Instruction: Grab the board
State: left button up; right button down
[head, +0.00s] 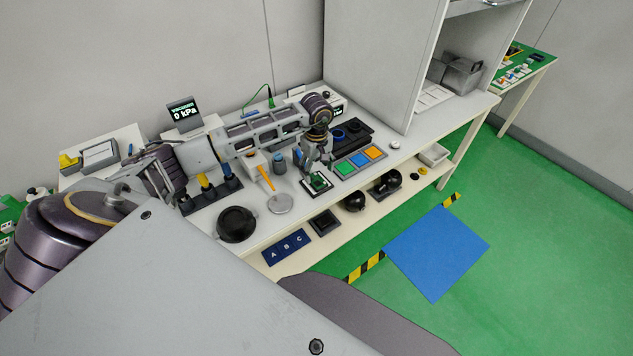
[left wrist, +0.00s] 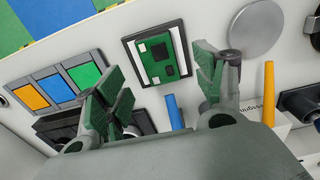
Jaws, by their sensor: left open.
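The board (head: 319,182) is a small green circuit board with pale and dark chips. It lies flat on a white pad in a dark square frame on the workbench. The left wrist view shows the board (left wrist: 158,60) whole, toward the top middle. My left gripper (head: 316,169) is above the bench at the board, its fingers overlapping the board's far edge in the head view. In the left wrist view the two fingers (left wrist: 162,85) are spread wide, with nothing between their pads. Whether a fingertip touches the frame cannot be told. My right gripper is in neither view.
A tray with green, blue and orange squares (head: 361,162) lies right of the board. A grey disc (head: 280,204) and an orange stick (head: 265,176) lie left of it. A tall cabinet (head: 380,60) rises behind the bench's right part.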

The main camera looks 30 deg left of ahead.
aim_at(317, 180)
pick_arm(q)
notch_tip(317, 180, down, 4)
jog(key=shift+w+a+f+p, duration=0.1)
jog(key=shift+w+p, duration=0.05)
jog(key=shift+p, duration=0.35)
jog(key=shift+f, duration=0.35)
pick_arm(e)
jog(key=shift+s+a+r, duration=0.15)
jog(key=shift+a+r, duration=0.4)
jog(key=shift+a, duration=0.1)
pick_arm(q)
jog(key=c, duration=1.1)
jog(key=shift+c, duration=0.3)
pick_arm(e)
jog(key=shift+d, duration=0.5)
